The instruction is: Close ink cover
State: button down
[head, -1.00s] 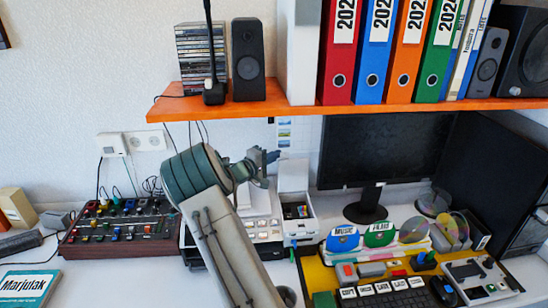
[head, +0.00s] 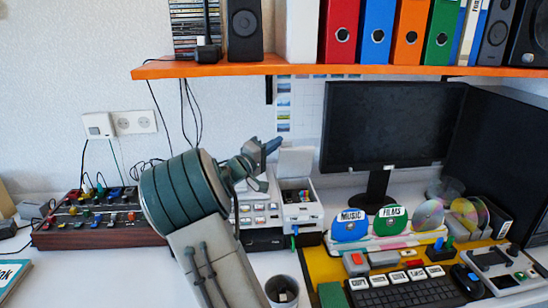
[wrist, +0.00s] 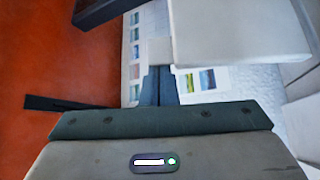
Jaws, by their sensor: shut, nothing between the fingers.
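The ink cover (head: 296,161) is a pale grey-white flap standing raised at the back of the white printer (head: 302,214). The open ink compartment (head: 296,196) shows dark and coloured parts in front of it. My gripper (head: 274,145) is shut and empty, close to the upper left of the cover; I cannot tell whether they touch. In the wrist view my shut dark fingers (wrist: 158,82) point at a small pale block and the photo strip behind. A large pale panel (wrist: 240,32), probably the cover, lies just to their right.
The orange shelf (head: 300,66) runs above my gripper, and its underside fills the left of the wrist view. A monitor (head: 390,125) stands right of the printer. A mixer (head: 90,218) is at the left.

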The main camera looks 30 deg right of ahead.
jog(key=shift+s+a+f+m+g+h+b, duration=0.15)
jog(key=shift+s+f+m+h+b, duration=0.15)
jog(key=shift+b, duration=0.7)
jog(key=shift+s+a+f+m+g+h+b, duration=0.15)
jog(key=shift+s+f+m+b, duration=0.25)
jog(key=shift+b, duration=0.65)
jog(key=shift+s+a+f+m+h+b, duration=0.25)
jog(key=shift+s+f+m+b, duration=0.1)
jog(key=shift+b, duration=0.65)
jog(key=s+f+m+b, duration=0.1)
jog(key=b, duration=0.3)
jog(key=s+a+f+m+g+h+b, duration=0.1)
jog(key=s+b, duration=0.1)
jog(key=b, duration=0.2)
jog(key=s+a+f+m+b, duration=0.1)
jog(key=s+f+b, duration=0.1)
jog(key=b, duration=0.2)
jog(key=shift+a+m+g+h+b, duration=0.15)
jog(key=shift+m+g+h+b, duration=0.15)
jog(key=shift+m+g+b, duration=0.1)
jog(key=shift+s+f, duration=0.1)
jog(key=shift+f, duration=0.1)
jog(key=shift+a, duration=0.15)
